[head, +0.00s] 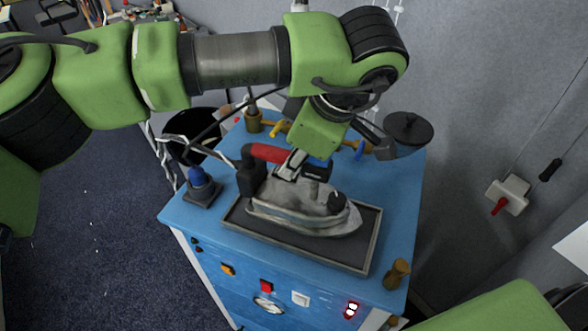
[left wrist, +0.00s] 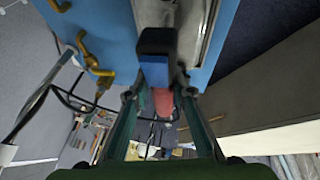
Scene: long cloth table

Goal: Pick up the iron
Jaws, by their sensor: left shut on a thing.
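The iron (head: 300,210) has a grey metal body, a dark rear block and a red handle. In the head view it is at the tray on the blue cabinet, its tip pointing right; I cannot tell whether it touches the tray. My left gripper (head: 292,165) comes down from above and is shut on the iron's handle. In the left wrist view the fingers (left wrist: 160,95) are on either side of the red handle (left wrist: 163,102), partly hiding it. The iron's metal body (left wrist: 193,28) shows at the top. My right gripper is not in view.
The dark tray (head: 364,262) lies on the blue cabinet (head: 415,185). A blue-knobbed part (head: 199,186) stands left of it, a brass fitting (head: 397,274) at the front right. A black round disc (head: 405,131) and brass pipework are behind. The wall is at the right.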

